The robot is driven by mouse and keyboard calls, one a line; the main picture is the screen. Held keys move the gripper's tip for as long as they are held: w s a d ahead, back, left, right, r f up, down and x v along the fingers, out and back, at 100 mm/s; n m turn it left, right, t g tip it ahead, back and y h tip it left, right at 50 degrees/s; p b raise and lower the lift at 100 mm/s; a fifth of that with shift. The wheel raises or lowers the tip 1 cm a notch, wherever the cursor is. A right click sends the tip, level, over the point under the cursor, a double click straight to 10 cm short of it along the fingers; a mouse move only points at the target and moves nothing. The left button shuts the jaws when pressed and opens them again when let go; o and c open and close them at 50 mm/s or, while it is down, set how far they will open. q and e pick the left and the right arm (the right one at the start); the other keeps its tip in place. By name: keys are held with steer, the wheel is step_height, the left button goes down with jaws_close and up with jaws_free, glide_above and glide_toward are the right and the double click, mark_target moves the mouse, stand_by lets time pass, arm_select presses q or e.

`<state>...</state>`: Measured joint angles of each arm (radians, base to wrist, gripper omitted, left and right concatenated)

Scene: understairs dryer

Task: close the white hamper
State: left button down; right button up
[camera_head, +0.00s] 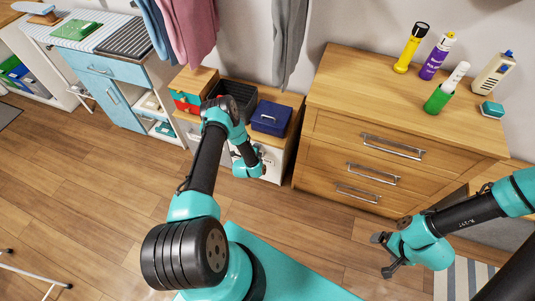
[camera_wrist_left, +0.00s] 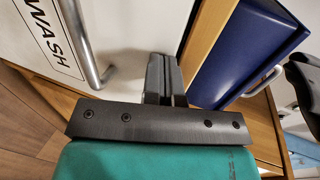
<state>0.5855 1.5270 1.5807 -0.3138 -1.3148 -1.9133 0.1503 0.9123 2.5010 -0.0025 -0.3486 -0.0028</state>
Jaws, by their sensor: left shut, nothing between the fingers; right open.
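The white hamper (camera_head: 275,164) is in the low wooden unit at the back centre, largely behind my left arm. In the left wrist view its white front (camera_wrist_left: 120,27) carries a "WASH" label and a metal bar handle (camera_wrist_left: 80,42). How far the front stands out from the unit is hard to tell. My left gripper (camera_head: 264,161) is at the hamper's front. In the left wrist view its fingers (camera_wrist_left: 164,76) are shut and empty, close to the wooden edge right of the handle; contact is unclear. My right gripper (camera_head: 383,255) is open and empty, above the floor at right.
A blue box (camera_head: 271,117), a dark crate (camera_head: 235,94) and a red-and-green box (camera_head: 188,101) are on the low unit. A wooden dresser (camera_head: 345,135) with bottles on top stands to its right. Clothes (camera_head: 186,30) hang above.

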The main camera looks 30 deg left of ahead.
arm_select(q)
steer(key=shift+w+a+r, duration=0.1)
steer(key=shift+w+a, duration=0.15)
steer(key=shift+w, duration=0.15)
steer(key=f+v, duration=0.1)
steer(key=v, duration=1.3)
steer(key=shift+s+d+f, duration=0.3)
steer(key=shift+s, duration=0.15)
